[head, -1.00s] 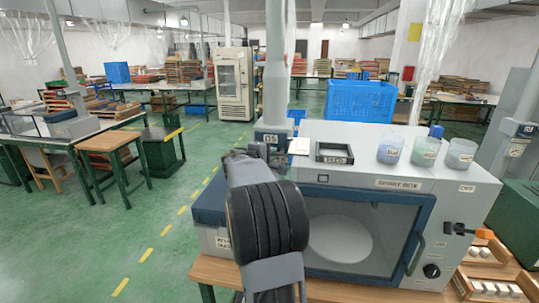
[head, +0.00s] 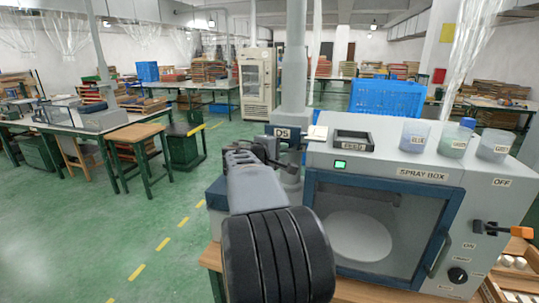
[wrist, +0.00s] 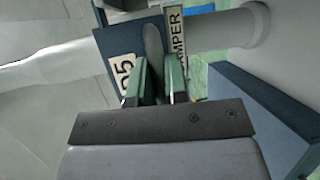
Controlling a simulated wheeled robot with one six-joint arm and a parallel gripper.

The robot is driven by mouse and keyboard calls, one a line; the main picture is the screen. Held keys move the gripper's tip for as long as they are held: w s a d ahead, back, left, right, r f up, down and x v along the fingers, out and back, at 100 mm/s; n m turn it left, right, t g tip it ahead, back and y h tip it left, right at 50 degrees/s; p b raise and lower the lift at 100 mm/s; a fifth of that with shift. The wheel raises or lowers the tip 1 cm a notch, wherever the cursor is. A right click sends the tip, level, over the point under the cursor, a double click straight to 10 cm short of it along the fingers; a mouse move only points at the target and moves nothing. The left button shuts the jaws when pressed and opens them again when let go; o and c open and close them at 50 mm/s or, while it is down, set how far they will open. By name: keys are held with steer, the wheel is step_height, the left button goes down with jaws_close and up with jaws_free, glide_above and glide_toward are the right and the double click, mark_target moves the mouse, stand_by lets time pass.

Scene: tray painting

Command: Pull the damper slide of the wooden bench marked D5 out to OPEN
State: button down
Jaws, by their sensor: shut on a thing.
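The D5 sign (head: 283,132) hangs on the grey duct pipe (head: 294,75) behind the spray box. In the wrist view the D5 tag (wrist: 126,75) and the DAMPER label (wrist: 177,40) flank a grey upright tab of the damper slide (wrist: 153,45). My gripper (wrist: 160,80), with green finger pads, is shut on this tab. In the head view my arm hides most of the slide and the fingertips. I cannot read the OPEN mark or tell how far out the slide is.
The spray box (head: 400,176) stands on the wooden bench, right of my arm. Several cups (head: 454,140) and a black tray (head: 354,141) sit on top. The green floor to the left is open.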

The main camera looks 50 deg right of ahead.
steer(key=shift+s+f, duration=0.1)
steer(key=shift+f, duration=0.05)
steer(key=c, duration=1.5)
jaws_free()
steer(key=shift+a, duration=0.1)
steer(key=shift+o, duration=0.6)
steer(key=shift+a, duration=0.15)
steer(key=shift+o, duration=1.2)
steer(key=a+r+b, duration=0.2)
steer(key=a, duration=1.1)
steer(key=shift+a+r, duration=0.25)
steer(key=shift+r, duration=0.15)
